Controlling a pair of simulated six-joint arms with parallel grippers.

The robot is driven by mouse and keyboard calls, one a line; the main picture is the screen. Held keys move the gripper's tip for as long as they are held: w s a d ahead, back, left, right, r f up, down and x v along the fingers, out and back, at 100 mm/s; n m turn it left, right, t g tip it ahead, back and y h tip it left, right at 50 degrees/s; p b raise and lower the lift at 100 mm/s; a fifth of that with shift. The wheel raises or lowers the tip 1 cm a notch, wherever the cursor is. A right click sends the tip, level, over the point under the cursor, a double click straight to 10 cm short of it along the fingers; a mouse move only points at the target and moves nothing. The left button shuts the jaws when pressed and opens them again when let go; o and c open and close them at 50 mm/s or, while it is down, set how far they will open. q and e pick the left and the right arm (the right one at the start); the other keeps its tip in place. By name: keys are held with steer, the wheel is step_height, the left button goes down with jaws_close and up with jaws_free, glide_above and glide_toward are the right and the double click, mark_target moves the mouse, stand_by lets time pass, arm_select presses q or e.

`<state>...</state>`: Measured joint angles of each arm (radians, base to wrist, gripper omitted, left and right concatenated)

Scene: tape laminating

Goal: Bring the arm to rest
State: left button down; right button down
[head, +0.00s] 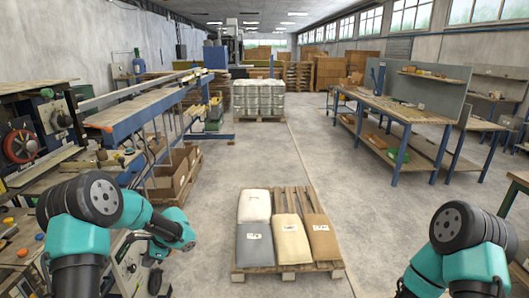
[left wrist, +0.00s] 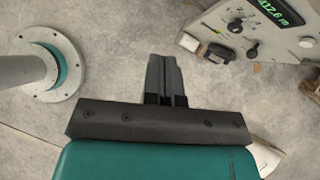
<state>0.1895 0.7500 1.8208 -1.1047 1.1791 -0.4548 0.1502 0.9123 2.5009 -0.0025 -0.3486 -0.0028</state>
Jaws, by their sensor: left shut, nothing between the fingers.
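My left arm, teal with dark joint caps, comes in at the lower left of the head view and bends toward the middle. My left gripper (left wrist: 163,75) shows in the left wrist view as two dark fingers pressed together, with nothing between them. It hangs over bare grey concrete floor (left wrist: 120,40) and touches nothing that I can see. My right arm shows at the lower right of the head view only as teal links and dark joints. Its gripper is out of the picture.
A pallet (head: 288,267) with several sacks lies ahead. A long blue machine (head: 150,108) and a panel with dials (left wrist: 250,30) are on the left. A blue-legged workbench (head: 400,108) stands on the right.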

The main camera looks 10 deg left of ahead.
arm_select(q)
steer(key=s+d+f+n+t+h, duration=0.1)
steer(key=s+d+f+n+h, duration=0.35)
steer(key=s+d+f, duration=0.5)
steer(key=s+d+f+n+h, duration=0.3)
steer(key=s+d+f+h, duration=0.35)
steer(key=d, duration=0.55)
steer(key=s+d+f+n+t, duration=0.2)
steer(key=s+d+n+t, duration=0.1)
steer(key=s+n, duration=0.4)
steer(key=shift+s, duration=0.15)
